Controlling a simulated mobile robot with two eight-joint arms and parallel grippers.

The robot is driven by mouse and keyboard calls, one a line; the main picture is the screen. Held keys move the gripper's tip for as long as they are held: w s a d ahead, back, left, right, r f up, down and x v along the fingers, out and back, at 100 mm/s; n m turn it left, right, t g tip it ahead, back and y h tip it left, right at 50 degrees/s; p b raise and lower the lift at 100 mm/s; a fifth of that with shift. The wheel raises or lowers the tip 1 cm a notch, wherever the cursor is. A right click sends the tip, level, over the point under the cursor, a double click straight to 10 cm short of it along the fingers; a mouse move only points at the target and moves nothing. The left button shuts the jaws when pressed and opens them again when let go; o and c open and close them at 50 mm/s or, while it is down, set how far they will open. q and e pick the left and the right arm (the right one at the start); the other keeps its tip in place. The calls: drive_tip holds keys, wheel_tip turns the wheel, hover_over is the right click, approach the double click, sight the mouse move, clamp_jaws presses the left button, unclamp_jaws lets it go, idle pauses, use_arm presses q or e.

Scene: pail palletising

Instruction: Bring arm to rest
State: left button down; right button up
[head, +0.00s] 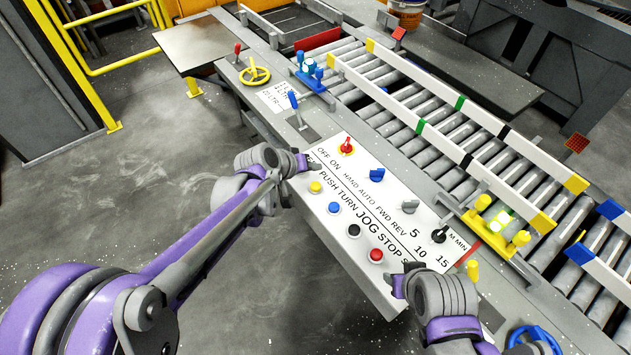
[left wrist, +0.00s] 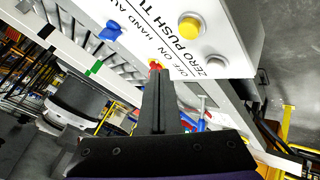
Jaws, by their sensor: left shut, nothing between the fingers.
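My left arm comes in from the left in the head view. Its gripper (head: 306,163) is at the upper left edge of the white control panel (head: 398,228), near the yellow button (head: 316,187) and the red switch (head: 347,147). In the left wrist view the left gripper's dark fingers (left wrist: 158,88) are together with nothing between them. The yellow button (left wrist: 191,26) shows beyond them there. My right gripper (head: 398,284) is at the panel's lower edge, right of the red button (head: 376,255). Its fingers are too small and turned to tell their opening.
A roller conveyor (head: 460,130) with white side rails runs behind the panel. A blue lever (head: 293,100) and a yellow handwheel (head: 255,75) stand on the frame at upper left. Yellow railing (head: 85,60) is at far left. The grey floor (head: 160,180) left of the panel is clear.

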use_arm(q)
drive_tip(key=shift+f, duration=0.1)
idle(0.3)
drive_tip(key=s+a+y, duration=0.2)
drive_tip(key=s+a, duration=0.3)
drive_tip(key=s, duration=0.4)
drive_tip(key=s+a+r+g+y+p, duration=0.1)
drive_tip(key=s+a+y, duration=0.1)
drive_tip(key=s+a, duration=0.4)
drive_tip(key=s+a+y+p, duration=0.1)
drive_tip(key=s+a, duration=0.5)
drive_tip(key=s, duration=0.7)
drive_tip(key=shift+r+m+y, duration=0.3)
drive_tip(key=shift+r+y, duration=0.1)
drive_tip(key=shift+y, duration=0.2)
use_arm(e)
drive_tip(key=r, duration=0.2)
drive_tip(key=shift+w+r, duration=0.35)
use_arm(q)
drive_tip(key=shift+s, duration=0.1)
